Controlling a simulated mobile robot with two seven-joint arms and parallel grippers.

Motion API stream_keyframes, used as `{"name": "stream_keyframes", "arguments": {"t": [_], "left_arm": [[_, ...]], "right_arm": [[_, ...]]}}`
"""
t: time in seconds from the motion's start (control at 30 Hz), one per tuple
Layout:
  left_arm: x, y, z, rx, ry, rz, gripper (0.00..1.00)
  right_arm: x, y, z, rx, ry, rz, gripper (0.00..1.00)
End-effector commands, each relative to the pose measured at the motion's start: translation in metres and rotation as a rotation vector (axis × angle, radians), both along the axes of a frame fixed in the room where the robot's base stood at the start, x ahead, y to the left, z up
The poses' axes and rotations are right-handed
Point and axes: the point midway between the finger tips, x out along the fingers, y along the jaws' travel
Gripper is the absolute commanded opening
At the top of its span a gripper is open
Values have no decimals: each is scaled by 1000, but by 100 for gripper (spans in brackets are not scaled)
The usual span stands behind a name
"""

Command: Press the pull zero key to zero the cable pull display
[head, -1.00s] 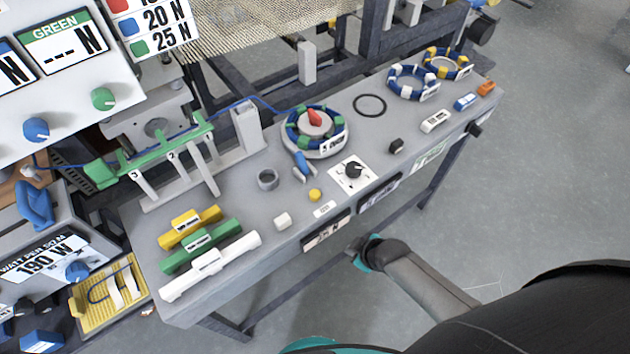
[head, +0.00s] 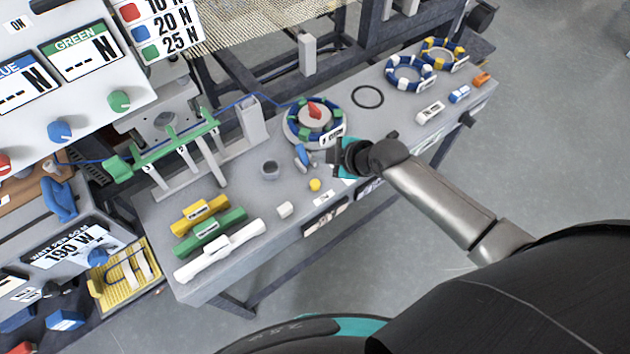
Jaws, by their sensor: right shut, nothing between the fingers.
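The yellow round button (head: 315,184) sits on the grey bench top, just behind a small white label (head: 323,198) whose text is too small to read. I cannot tell for sure that this button is the pull zero key. A display (head: 325,217) is on the bench's front edge below the label, its reading unclear. My right gripper (head: 334,163) is shut and empty, above the bench, right of and behind the yellow button and apart from it. It hides the white dial card and black knob. My left gripper is not in view.
Yellow, green and white bars (head: 220,252) lie front left.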

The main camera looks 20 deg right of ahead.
Motion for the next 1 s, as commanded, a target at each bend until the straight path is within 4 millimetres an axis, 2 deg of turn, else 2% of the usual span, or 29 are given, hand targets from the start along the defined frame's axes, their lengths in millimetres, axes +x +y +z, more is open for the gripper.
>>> {"name": "stream_keyframes", "arguments": {"t": [0.27,0.8,1.0], "left_arm": [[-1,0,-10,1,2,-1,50],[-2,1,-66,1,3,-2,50],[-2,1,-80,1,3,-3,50]], "right_arm": [[0,0,-11,1,1,-3,0],[0,0,-70,0,1,-2,0],[0,0,-87,0,1,-2,0]]}}
